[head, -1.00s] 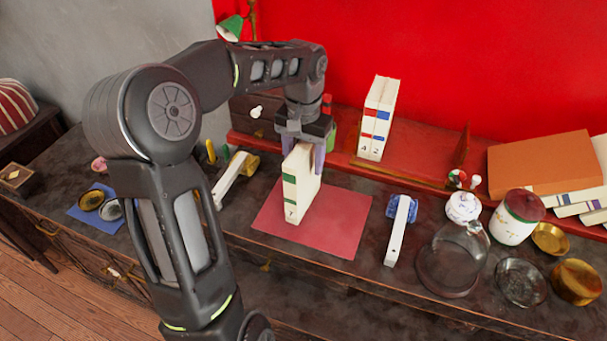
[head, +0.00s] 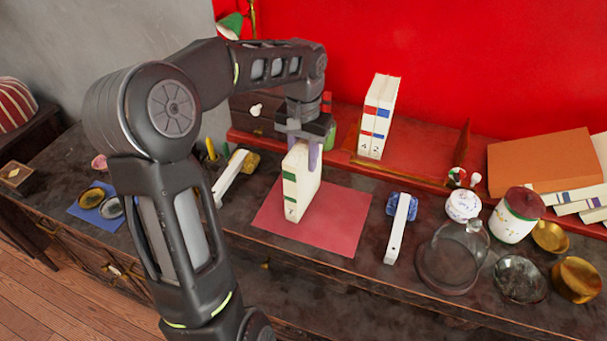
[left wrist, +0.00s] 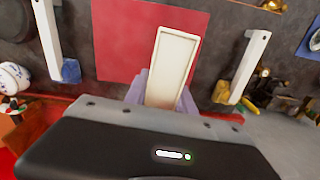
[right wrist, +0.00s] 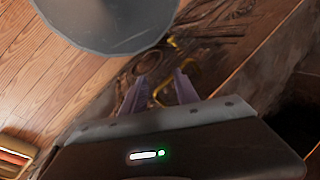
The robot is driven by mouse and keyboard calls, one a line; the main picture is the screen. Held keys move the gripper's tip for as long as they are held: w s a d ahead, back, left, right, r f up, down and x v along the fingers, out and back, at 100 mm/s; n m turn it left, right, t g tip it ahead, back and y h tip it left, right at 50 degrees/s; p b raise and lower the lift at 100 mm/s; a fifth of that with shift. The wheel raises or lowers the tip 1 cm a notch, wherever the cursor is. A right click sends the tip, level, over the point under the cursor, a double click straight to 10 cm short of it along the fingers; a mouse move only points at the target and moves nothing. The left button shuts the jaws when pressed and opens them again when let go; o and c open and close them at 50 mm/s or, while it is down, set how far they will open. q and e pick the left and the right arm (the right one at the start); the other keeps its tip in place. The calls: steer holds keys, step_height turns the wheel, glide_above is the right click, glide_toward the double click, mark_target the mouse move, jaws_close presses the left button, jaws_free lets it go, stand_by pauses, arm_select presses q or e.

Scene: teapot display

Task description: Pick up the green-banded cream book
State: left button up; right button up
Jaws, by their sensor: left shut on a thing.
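The green-banded cream book (head: 298,190) stands upright on a red mat (head: 343,225) on the dark cabinet top. My left gripper (head: 304,151) reaches down from above and is shut on the upper part of the book. In the left wrist view the book's pale top (left wrist: 171,62) lies between the two purple fingers (left wrist: 163,88). The book's lower end looks to be at the mat; I cannot tell whether it touches. My right gripper (right wrist: 160,90) shows only in its own wrist view, with its fingers apart and nothing between them.
White bookends stand left (head: 230,178) and right (head: 398,232) of the mat. Two cream books (head: 377,118) stand on the red shelf behind. A glass dome (head: 452,258), jars and brass dishes crowd the right side. A blue cloth (head: 92,217) with small dishes lies left.

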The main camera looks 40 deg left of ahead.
arm_select(q)
jaws_close()
stand_by(0.8)
